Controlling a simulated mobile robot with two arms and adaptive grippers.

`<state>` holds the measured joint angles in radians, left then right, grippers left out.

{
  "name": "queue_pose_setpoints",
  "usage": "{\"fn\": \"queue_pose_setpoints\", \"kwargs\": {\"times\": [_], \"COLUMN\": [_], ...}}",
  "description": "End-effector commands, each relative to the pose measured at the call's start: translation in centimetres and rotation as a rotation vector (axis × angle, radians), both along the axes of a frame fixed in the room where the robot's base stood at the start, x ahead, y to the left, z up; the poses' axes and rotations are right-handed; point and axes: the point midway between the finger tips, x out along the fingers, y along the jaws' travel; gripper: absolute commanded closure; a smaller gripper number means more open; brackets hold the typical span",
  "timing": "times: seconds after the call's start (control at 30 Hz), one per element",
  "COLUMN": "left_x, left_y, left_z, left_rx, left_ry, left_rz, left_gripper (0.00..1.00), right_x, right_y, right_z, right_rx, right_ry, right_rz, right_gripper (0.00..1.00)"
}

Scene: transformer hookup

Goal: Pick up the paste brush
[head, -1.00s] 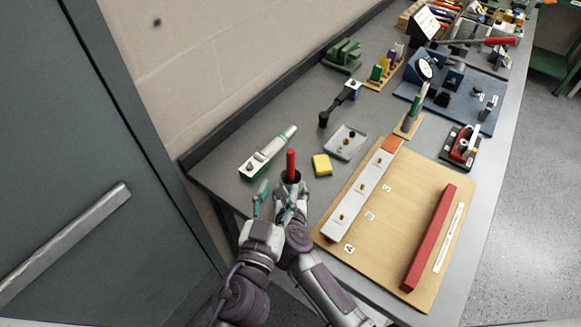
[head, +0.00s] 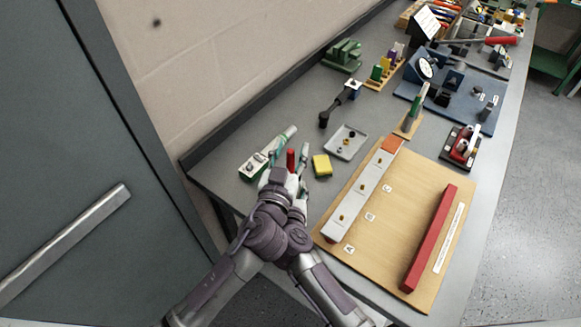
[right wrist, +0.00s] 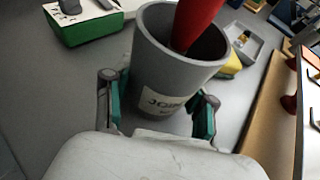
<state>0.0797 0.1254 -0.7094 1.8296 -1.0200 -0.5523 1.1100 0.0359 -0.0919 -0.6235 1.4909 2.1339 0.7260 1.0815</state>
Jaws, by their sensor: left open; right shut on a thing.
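The paste brush shows as a red handle (head: 291,158) standing in a grey cup. In the right wrist view, the handle (right wrist: 194,20) leans in the labelled cup (right wrist: 165,70), and its lower end is hidden inside. My right gripper (right wrist: 157,107) is shut on the cup, with a finger at each side. My left gripper (head: 290,163) is open at the red handle in the head view, and its hand covers the cup there. I cannot tell whether its fingers touch the handle.
A wooden board (head: 390,235) with a white block and a red bar fills the bench's near right.

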Motion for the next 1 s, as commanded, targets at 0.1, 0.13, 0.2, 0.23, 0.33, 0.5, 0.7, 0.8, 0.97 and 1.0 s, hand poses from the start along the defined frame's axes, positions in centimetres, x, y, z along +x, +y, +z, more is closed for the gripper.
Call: {"fn": "queue_pose_setpoints", "kwargs": {"times": [0.1,0.13,0.2,0.23,0.33,0.5,0.7,0.8,0.97,1.0], "left_x": [0.0,0.0,0.0,0.0,0.0,0.0,0.0,0.0,0.0,0.0], "left_y": [0.0,0.0,0.0,0.0,0.0,0.0,0.0,0.0,0.0,0.0], "left_z": [-0.1,-0.1,0.0,0.0,0.0,0.0,0.0,0.2,2.4,3.2], "left_rx": [-0.001,-0.001,-0.001,-0.001,0.000,0.000,0.000,-0.001,-0.004,-0.004], "left_ry": [0.001,0.001,0.001,0.001,0.000,0.000,0.000,-0.001,-0.005,-0.005], "left_rz": [0.000,0.000,0.000,0.000,0.000,0.000,0.000,0.001,0.000,0.000], "left_gripper": [0.52,0.52,0.53,0.58,0.75,1.00,1.00,1.00,1.00,1.00], "right_x": [0.0,0.0,0.0,0.0,0.0,0.0,0.0,0.0,0.0,0.0], "right_y": [0.0,0.0,0.0,0.0,0.0,0.0,0.0,0.0,0.0,0.0], "right_z": [-0.1,-0.1,-0.1,-0.1,-0.1,-0.1,-0.1,-0.1,-0.1,-0.1], "right_rx": [0.000,0.000,0.000,0.000,0.000,0.000,0.000,0.000,0.000,0.000], "right_ry": [0.002,0.002,0.002,0.002,0.002,0.001,0.001,0.001,0.001,0.001], "right_rz": [-0.001,-0.001,-0.001,-0.001,-0.001,-0.001,-0.001,-0.001,-0.001,-0.001], "right_gripper": [0.86,0.86,0.86,0.86,0.86,0.86,0.86,0.86,0.86,0.86]}}
